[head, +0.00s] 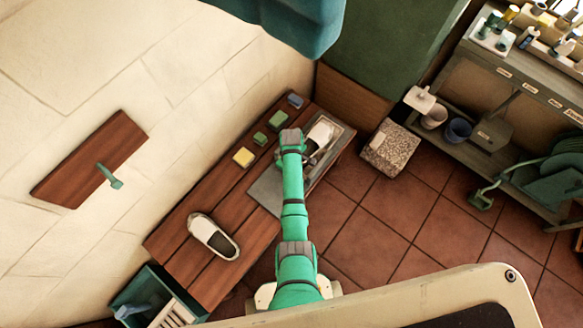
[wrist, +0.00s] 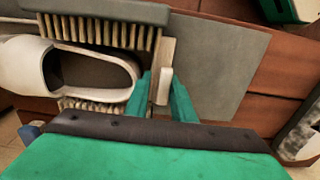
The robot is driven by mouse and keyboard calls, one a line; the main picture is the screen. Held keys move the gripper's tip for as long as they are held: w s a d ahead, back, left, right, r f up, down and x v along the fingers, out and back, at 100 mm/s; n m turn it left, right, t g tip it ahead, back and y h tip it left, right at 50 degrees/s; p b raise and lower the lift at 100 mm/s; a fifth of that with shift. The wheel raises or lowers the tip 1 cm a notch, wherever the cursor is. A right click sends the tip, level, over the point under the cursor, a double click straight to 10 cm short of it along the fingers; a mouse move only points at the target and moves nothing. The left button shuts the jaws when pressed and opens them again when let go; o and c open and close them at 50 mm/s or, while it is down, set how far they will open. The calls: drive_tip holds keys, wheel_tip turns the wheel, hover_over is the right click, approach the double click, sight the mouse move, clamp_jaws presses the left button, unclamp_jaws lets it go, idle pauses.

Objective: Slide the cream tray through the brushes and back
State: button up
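A cream tray carries a white shoe (wrist: 105,72) between brush rows in the wrist view. The tray's cream end board (wrist: 168,55) and upright grip (wrist: 164,86) show on the shoe's right. My gripper (wrist: 163,88) has its two green fingers on either side of this grip; whether both press on it is unclear. The upper brush (wrist: 108,32) has its bristles over the shoe's far side, and the lower brush (wrist: 88,105) is partly hidden by my gripper. In the head view the shoe (head: 320,135) sits beside my gripper, whose fingers are hidden there.
A second white shoe (head: 213,237) lies on the wooden bench (head: 185,262). A grey plate (wrist: 215,70) lies clear right of the tray in the wrist view. A crate (head: 150,290) stands at the near end.

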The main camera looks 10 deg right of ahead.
drive_tip(key=shift+r, duration=0.1)
wheel_tip(320, 180, up, 11)
idle(0.5)
drive_tip(key=shift+o, duration=0.7)
drive_tip(key=shift+f, duration=0.2)
